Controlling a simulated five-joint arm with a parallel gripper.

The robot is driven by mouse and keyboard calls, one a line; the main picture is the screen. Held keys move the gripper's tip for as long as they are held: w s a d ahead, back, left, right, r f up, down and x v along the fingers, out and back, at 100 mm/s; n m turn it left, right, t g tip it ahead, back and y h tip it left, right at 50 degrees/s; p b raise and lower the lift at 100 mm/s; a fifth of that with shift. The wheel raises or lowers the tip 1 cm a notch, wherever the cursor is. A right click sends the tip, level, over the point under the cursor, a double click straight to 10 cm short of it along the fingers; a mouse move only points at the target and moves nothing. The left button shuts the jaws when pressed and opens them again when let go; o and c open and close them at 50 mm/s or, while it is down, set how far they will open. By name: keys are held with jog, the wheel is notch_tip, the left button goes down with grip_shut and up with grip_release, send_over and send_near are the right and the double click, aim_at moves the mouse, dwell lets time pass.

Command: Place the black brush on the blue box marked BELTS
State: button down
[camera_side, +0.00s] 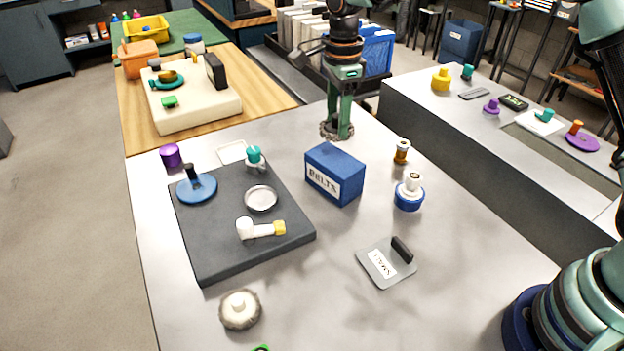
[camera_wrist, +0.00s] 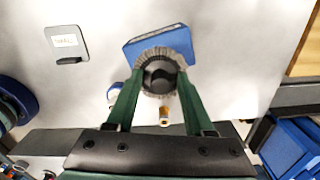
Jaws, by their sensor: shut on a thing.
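My gripper (camera_side: 344,112) is shut on the black brush, in front of the back edge of the grey table. The brush (camera_side: 328,131) shows in the side view as a dark bristle ring at the fingertips. In the wrist view the brush (camera_wrist: 160,77) shows a black centre with grey bristles, between the two green fingers of my gripper (camera_wrist: 158,92). The blue box (camera_side: 322,163) marked BELTS stands on the table, nearer the side camera than the brush. In the wrist view the box (camera_wrist: 180,40) is partly hidden behind the brush, whose height above the table I cannot tell.
A dark mat (camera_side: 220,250) left of the box holds a blue disc, a small dish and a white-yellow piece. Right of the box are a blue-and-white jar (camera_side: 408,195) and a small brass-coloured piece (camera_side: 402,152). A pale-handled brush (camera_side: 240,309) and a SMALL plate (camera_side: 380,268) lie nearer.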

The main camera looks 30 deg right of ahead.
jog(key=shift+f, duration=2.8)
jog(key=shift+f, duration=0.15)
jog(key=shift+c, duration=1.4)
grip_release()
